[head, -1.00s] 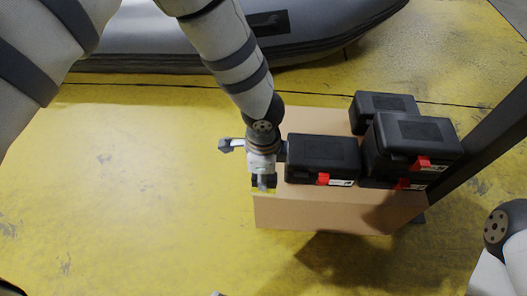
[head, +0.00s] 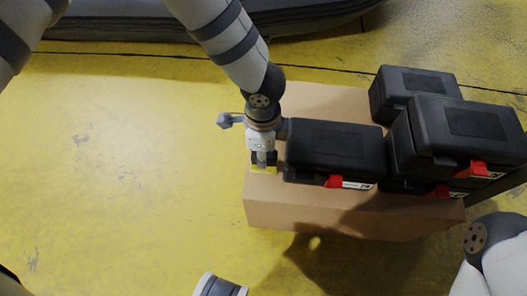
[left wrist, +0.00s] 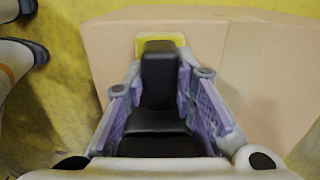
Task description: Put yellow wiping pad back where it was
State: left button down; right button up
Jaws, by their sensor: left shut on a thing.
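The yellow wiping pad (head: 263,169) is at the front-left corner of the cardboard box (head: 350,212), mostly hidden under my left gripper (head: 263,160). In the left wrist view the yellow pad (left wrist: 174,40) shows behind a black block that looks like its handle (left wrist: 160,75). My left gripper (left wrist: 153,100) has its purple-sided fingers on either side of this block and is shut on it. The pad is on or just above the box top; I cannot tell whether it touches. My right gripper is outside both views.
A black case (head: 335,150) lies on the box close to the right of my left gripper. More black cases (head: 455,130) are stacked farther right. A grey inflatable boat (head: 150,22) lies behind. The yellow floor (head: 110,150) left of the box is clear.

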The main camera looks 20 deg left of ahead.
pick_arm(q)
jog(key=shift+f, duration=0.1)
jog(key=c, duration=1.3)
grip_release()
jog(key=shift+c, duration=0.2)
notch_tip(320, 180, up, 12)
jog(key=p, duration=0.4)
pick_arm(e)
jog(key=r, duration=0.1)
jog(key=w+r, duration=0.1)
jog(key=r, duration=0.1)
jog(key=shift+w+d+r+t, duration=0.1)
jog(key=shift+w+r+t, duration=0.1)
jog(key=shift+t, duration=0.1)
pick_arm(q)
jog(key=shift+r, duration=0.25)
